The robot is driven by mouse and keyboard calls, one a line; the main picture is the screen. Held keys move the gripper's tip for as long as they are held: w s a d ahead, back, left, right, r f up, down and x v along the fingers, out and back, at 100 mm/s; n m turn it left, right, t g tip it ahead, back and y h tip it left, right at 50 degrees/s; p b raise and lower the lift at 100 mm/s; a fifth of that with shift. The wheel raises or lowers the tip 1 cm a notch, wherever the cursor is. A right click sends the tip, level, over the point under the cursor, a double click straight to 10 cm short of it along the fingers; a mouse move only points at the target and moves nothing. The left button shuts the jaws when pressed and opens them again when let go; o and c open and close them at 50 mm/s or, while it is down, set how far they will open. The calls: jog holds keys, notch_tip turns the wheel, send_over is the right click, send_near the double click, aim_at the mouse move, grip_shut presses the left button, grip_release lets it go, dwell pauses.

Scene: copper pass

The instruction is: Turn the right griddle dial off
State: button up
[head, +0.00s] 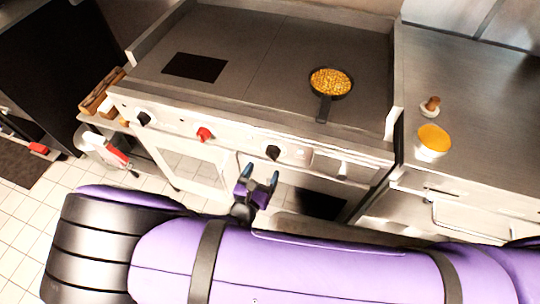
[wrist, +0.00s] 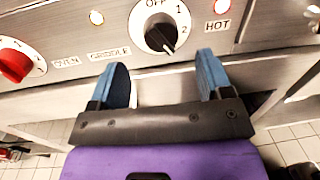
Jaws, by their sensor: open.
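The right griddle dial is a black knob (wrist: 160,34) on a white plate in the wrist view. OFF is printed at the plate's top, with 1 and 2 down its right side. The knob's white pointer mark faces down and right, away from OFF. In the head view the black dial (head: 272,152) sits on the range's front panel. My gripper (head: 260,174) is open and empty just in front of and below it. In the wrist view my blue fingertips (wrist: 162,62) sit either side of the knob's lower edge, apart from it.
A pan of yellow food (head: 330,82) sits on the griddle (head: 260,60). Another black dial (head: 143,118) is at the panel's left.

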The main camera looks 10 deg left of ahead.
aim_at(270, 157)
jog(key=shift+w+d, duration=0.15)
jog(key=shift+w, duration=0.85)
jog(key=shift+w+d, duration=0.2)
jog(key=shift+w, duration=0.85)
jog(key=shift+w+d, duration=0.15)
jog(key=shift+w, duration=0.85)
jog(key=c, duration=0.9)
